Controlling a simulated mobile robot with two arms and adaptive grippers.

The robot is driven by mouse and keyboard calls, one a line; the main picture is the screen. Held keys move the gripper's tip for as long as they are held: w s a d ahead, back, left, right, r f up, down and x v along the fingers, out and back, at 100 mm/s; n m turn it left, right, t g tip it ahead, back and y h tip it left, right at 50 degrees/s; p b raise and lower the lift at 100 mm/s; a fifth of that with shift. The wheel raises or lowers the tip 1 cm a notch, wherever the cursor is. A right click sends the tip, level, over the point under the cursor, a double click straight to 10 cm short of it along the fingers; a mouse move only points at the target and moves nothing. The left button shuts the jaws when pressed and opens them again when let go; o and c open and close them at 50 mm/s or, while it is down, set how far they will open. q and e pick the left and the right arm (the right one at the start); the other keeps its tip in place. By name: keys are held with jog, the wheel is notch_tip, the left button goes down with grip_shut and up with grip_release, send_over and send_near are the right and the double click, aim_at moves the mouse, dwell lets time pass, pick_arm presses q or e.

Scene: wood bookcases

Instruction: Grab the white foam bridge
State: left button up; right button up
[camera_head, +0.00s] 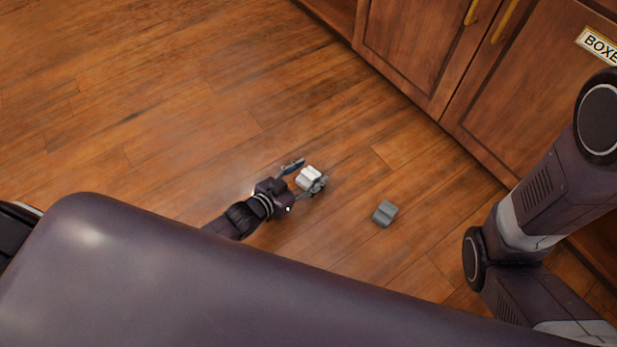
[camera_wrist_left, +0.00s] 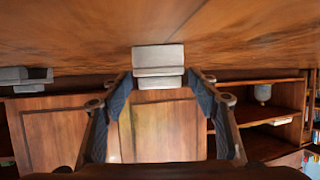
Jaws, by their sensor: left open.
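The white foam bridge (camera_head: 309,177) is a small pale block on the wooden floor. My left gripper (camera_head: 304,174) is open, low at the floor, with its fingers on either side of the white block. In the left wrist view the white bridge (camera_wrist_left: 158,66) sits centred between and beyond the two open fingertips (camera_wrist_left: 160,80), with a gap on each side. I cannot tell whether a finger touches it. My right gripper is not in view; an arm of mine shows at the right of the head view.
A grey block (camera_head: 385,213) of similar shape lies on the floor to the right; it also shows at the left of the wrist view (camera_wrist_left: 25,79). Wooden cabinets (camera_head: 420,45) with brass handles stand at the upper right, one labelled "BOXE". The floor at upper left is clear.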

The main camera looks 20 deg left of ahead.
pick_arm(q)
jog(key=c, duration=0.9)
jog(key=shift+o, duration=0.2)
